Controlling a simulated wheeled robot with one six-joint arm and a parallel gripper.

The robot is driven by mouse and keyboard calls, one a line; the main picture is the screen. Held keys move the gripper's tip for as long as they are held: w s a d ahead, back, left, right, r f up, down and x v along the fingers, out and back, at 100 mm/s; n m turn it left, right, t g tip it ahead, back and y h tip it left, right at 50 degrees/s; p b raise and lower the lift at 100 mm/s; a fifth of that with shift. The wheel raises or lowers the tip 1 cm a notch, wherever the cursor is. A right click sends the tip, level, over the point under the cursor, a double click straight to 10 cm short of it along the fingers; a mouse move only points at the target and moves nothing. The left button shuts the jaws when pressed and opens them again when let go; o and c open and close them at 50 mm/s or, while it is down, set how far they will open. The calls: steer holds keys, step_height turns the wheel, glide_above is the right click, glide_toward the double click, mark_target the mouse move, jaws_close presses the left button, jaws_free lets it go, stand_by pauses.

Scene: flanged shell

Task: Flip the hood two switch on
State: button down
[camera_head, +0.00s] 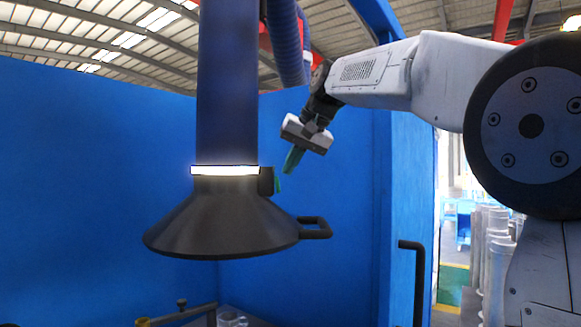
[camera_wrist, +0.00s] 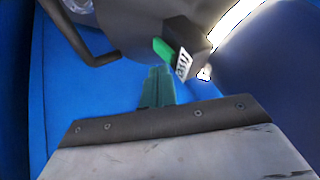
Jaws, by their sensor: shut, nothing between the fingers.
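A dark cone-shaped extraction hood (camera_head: 225,222) hangs from a wide blue duct, with a bright white ring around its neck. A small black switch box (camera_head: 266,181) sits on the right side of the neck. Its green lever (camera_head: 278,186) sticks out to the right. In the wrist view the box (camera_wrist: 196,38) has a white printed label, too blurred to read, and the green lever (camera_wrist: 163,48) points left. My gripper (camera_head: 288,170) has green fingers, shut and empty, pointing down toward the lever, a little above and right of it. The fingertips (camera_wrist: 158,70) look apart from the lever.
A black handle (camera_head: 316,228) juts from the hood's right rim, below my gripper. Blue walls (camera_head: 90,140) stand behind and at the right. A flexible blue hose (camera_head: 286,40) hangs above. A bench with metal parts (camera_head: 230,318) lies below the hood.

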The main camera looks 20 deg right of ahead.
steer(key=d+v, duration=0.1)
steer(key=v, duration=1.1)
steer(key=shift+w, duration=0.3)
steer(key=shift+d, duration=0.1)
